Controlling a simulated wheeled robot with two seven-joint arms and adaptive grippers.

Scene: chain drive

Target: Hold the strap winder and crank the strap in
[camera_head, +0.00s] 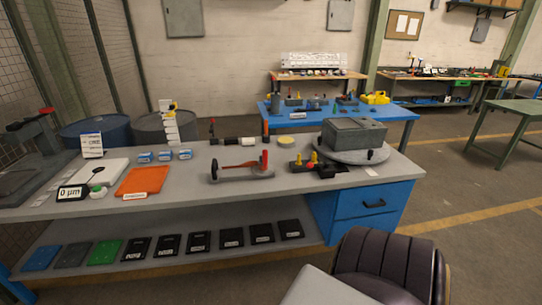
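A device with a dark grey base (243,176), a thin red rod and an upright red part at its right end lies near the middle of the grey workbench (205,188). It may be the strap winder, but I cannot tell for sure at this size. No strap can be made out. Right of it is a small dark fixture (322,171) with yellow knobs and a red part. Neither of my grippers shows in the head view.
A grey box (353,134) sits on a round plate at the bench's right. An orange mat (139,181), a white plate and small blue boxes are at left. A dark padded chair (388,262) stands in front at right. A blue table (393,112) stands behind.

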